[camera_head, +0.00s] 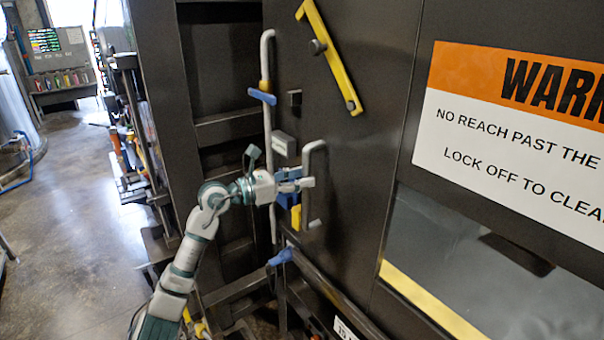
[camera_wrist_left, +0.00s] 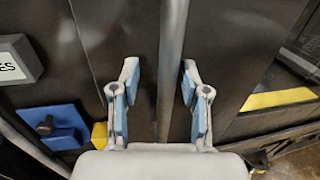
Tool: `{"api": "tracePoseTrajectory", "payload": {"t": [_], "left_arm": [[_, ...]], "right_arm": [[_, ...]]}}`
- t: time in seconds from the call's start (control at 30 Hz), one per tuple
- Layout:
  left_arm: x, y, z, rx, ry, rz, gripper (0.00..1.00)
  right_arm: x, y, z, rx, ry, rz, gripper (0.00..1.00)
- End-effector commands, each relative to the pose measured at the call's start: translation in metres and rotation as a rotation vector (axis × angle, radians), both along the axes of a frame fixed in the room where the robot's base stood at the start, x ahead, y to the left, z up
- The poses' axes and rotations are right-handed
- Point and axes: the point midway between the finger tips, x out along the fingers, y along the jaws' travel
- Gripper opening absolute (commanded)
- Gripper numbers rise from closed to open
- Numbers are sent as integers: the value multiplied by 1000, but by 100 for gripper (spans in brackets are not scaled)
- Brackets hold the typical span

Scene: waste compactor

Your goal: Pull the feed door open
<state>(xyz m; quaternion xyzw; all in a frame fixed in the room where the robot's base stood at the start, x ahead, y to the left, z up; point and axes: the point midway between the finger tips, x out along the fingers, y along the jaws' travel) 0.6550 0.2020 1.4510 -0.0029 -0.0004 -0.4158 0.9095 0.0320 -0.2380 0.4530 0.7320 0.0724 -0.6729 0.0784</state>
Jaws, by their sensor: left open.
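The feed door (camera_head: 345,140) appears to be the tall dark panel in the head view; it looks shut. A grey vertical bar handle (camera_head: 306,157) stands out from it on bent ends. My left gripper (camera_head: 305,180) is at the middle of this handle, reaching in from the left. In the left wrist view the bar (camera_wrist_left: 172,60) runs between the two blue-padded fingers of the gripper (camera_wrist_left: 160,68), with a gap on each side. The gripper is open. I cannot tell how deep the bar sits between the fingers. My right gripper is not in view.
A yellow bar (camera_head: 330,55) slants across the panel above the handle. A long grey rod (camera_head: 267,130) with a blue piece (camera_head: 262,97) stands left of the handle. A warning sign (camera_head: 520,130) and window (camera_head: 480,270) are at right. Open floor (camera_head: 70,230) lies at left.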

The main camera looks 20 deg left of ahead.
Motion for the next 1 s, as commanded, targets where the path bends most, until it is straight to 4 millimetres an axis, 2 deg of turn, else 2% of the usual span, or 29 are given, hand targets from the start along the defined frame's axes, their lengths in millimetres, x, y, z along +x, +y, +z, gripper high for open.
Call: {"api": "tracePoseTrajectory", "payload": {"t": [0.13,0.37,0.5,0.57,1.0], "left_arm": [[4,-8,0,3,0,-1,45],[5,-4,-1,0,0,-1,45],[5,-4,-1,-1,1,-1,13],[5,-4,-1,-1,1,-1,0],[4,-4,-2,2,3,-1,0]], "right_arm": [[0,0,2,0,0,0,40],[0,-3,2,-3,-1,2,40],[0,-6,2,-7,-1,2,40],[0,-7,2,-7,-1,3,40],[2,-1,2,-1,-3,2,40]]}}
